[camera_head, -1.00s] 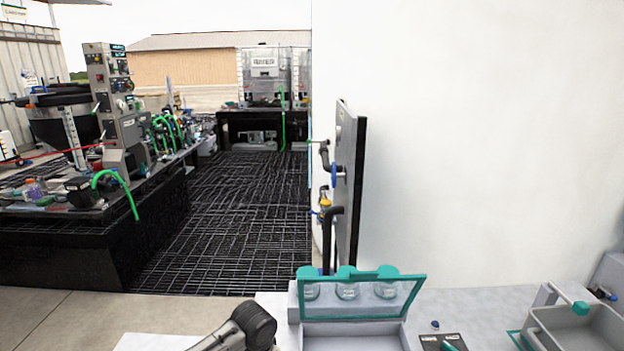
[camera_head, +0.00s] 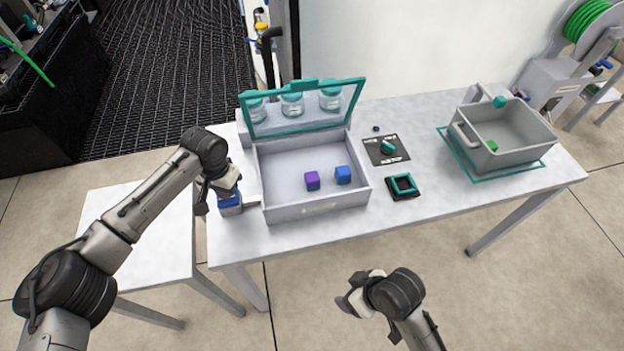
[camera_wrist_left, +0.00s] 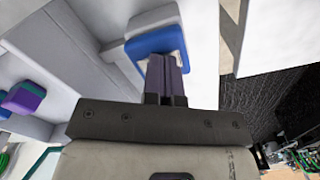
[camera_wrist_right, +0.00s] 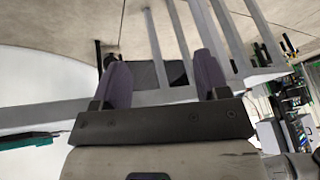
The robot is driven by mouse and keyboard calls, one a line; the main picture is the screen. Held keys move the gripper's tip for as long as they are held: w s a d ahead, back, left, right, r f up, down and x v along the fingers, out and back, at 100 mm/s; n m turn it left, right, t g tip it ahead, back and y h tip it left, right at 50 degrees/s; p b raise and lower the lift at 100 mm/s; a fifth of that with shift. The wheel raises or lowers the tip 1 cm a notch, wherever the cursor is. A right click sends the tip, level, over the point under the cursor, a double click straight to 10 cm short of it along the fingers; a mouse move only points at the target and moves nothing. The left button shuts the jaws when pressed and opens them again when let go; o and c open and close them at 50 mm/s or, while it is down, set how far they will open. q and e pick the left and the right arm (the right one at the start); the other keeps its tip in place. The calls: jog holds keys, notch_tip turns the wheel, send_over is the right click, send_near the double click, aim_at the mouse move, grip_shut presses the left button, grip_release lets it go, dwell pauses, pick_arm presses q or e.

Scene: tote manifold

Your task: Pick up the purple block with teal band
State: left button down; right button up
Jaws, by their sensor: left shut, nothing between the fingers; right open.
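The purple block (camera_head: 312,180) sits in the open grey box (camera_head: 318,209), left of a blue block (camera_head: 343,174). The left wrist view shows a purple block with a teal band (camera_wrist_left: 24,98) near the left edge. My left gripper (camera_wrist_left: 166,62) is shut and empty. Its fingertips overlap a blue part (camera_wrist_left: 150,42) in that view; I cannot tell whether they touch. In the head view the left hand is at the box's left side, above that blue part (camera_head: 229,202). My right gripper (camera_wrist_right: 163,78) is open and empty, in front of the table's near edge.
The box's teal-framed lid (camera_head: 302,108) stands raised behind it. To its right are a dark pad (camera_head: 400,155) with a teal piece, a black-and-teal square frame (camera_head: 402,187), and a grey bin (camera_head: 515,160) holding a green block.

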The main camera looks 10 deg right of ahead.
jog(key=w+a+r+n+g+y, duration=0.15)
jog(key=w+a+r+n, duration=0.3)
jog(key=w+r, duration=0.65)
jog(key=w+a+r+n+g+y, duration=0.1)
jog(key=w+a+r+n+g, duration=0.15)
jog(key=w+r+n, duration=0.6)
jog(key=m+h, duration=0.1)
jog(key=h, duration=0.1)
send_near(314, 176)
jog(key=shift+t, duration=0.3)
jog(key=x, duration=0.2)
jog(key=s+x, duration=0.1)
jog(key=x, duration=0.1)
jog(key=shift+f, duration=0.45)
jog(key=shift+w+x, duration=0.15)
jog(key=shift+x, duration=1.45)
jog(key=shift+w+x, duration=0.15)
jog(key=shift+x, duration=1.45)
jog(key=shift+a+r, duration=0.1)
jog(key=shift+a, duration=0.1)
